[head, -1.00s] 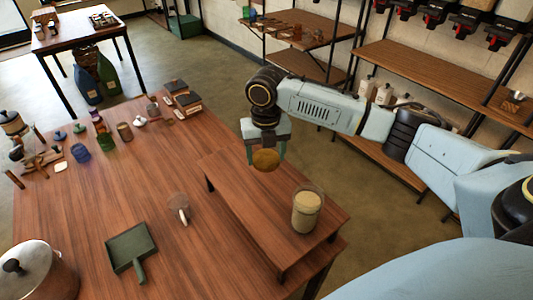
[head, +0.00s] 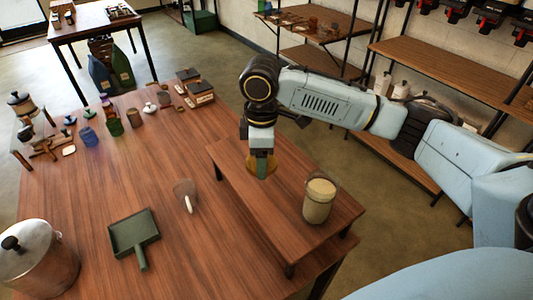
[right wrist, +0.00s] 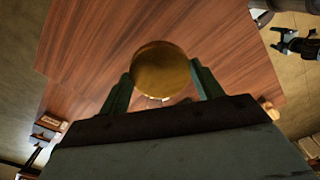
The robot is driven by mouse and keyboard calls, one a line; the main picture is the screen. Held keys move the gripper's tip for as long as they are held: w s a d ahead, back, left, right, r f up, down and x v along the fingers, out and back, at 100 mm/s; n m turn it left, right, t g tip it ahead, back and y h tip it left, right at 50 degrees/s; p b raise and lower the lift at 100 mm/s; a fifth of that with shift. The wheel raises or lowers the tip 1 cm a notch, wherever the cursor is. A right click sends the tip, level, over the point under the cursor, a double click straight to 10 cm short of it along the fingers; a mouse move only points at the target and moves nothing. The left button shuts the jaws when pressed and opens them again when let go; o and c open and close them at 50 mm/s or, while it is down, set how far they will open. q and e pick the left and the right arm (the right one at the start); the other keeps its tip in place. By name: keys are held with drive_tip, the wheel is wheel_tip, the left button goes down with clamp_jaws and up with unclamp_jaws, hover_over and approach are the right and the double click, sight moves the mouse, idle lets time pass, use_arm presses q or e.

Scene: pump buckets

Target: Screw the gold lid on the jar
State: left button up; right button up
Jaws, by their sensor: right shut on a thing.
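The gold lid (head: 252,171) is held between the fingers of my right gripper (head: 262,164), which is shut on it above the left part of the small raised wooden bench. In the right wrist view the lid (right wrist: 160,68) shows as a round gold disc between the two green fingers (right wrist: 160,88). The jar (head: 319,202) is clear with pale tan contents and stands upright on the right end of the bench. It has no lid on it. The lid is to the left of the jar and apart from it. My left gripper is not in view.
The small bench (head: 262,215) stands on the large wooden table (head: 85,195). Several small items stand at the back. The bench is clear between lid and jar.

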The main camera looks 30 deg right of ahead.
drive_tip(key=m, duration=0.2)
drive_tip(key=s+a+m+b, duration=0.1)
drive_tip(key=m, duration=0.3)
drive_tip(key=shift+s+a+f, duration=0.15)
drive_tip(key=shift+a+f, duration=0.1)
drive_tip(key=shift+a, duration=0.05)
drive_tip(key=m, duration=0.1)
drive_tip(key=m+b, duration=0.1)
drive_tip(key=m, duration=0.1)
drive_tip(key=s+a+m, duration=0.1)
drive_tip(key=shift+f+m+b, duration=0.1)
drive_tip(key=shift+m+b, duration=0.2)
drive_tip(key=shift+m, duration=0.1)
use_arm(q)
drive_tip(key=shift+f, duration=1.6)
use_arm(e)
drive_tip(key=shift+s+a+m, duration=0.1)
drive_tip(key=shift+s+m, duration=0.1)
drive_tip(key=shift+m, duration=0.6)
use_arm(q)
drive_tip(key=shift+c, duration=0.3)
